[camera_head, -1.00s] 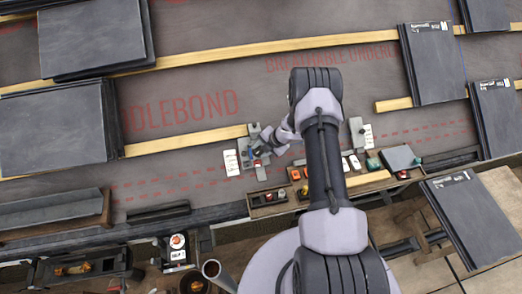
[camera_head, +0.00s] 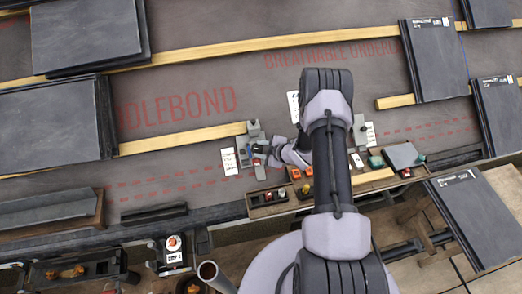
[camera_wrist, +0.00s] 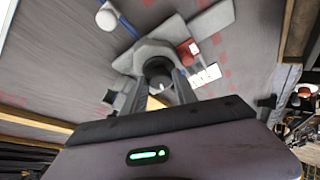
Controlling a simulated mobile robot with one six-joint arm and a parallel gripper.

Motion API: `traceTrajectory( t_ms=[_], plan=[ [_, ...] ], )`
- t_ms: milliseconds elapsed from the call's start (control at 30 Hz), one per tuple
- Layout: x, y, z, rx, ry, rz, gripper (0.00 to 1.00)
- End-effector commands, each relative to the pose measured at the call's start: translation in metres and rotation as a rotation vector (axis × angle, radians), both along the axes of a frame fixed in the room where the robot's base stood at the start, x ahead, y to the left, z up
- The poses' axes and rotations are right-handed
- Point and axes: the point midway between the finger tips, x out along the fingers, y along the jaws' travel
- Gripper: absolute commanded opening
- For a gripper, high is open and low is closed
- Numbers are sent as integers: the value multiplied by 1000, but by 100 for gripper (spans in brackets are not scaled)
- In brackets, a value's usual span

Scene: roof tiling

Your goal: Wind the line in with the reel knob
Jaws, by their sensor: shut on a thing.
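The grey reel device (camera_head: 253,128) stands on the dark underlay at the end of a yellow batten, left of my arm. My gripper (camera_head: 266,150) reaches it from the right. In the wrist view, my gripper (camera_wrist: 159,84) has its two fingers on either side of a dark round knob (camera_wrist: 158,68), and they are shut on it. Grey plates of the reel (camera_wrist: 203,18) show behind the fingers.
A wooden tray with small coloured parts (camera_head: 268,211) sits along the lower edge, below the reel. White cards (camera_head: 229,161) lie beside it. Slate stacks (camera_head: 50,128) stand at left and right (camera_head: 435,60).

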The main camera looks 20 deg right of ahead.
Motion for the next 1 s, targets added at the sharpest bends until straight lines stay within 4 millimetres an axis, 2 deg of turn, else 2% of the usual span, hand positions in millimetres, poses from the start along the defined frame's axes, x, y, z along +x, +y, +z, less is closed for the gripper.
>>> traceTrajectory(
  t_ms=[1000],
  plan=[
    [-3,8,-4,517,-106,-750,0]
  ],
)
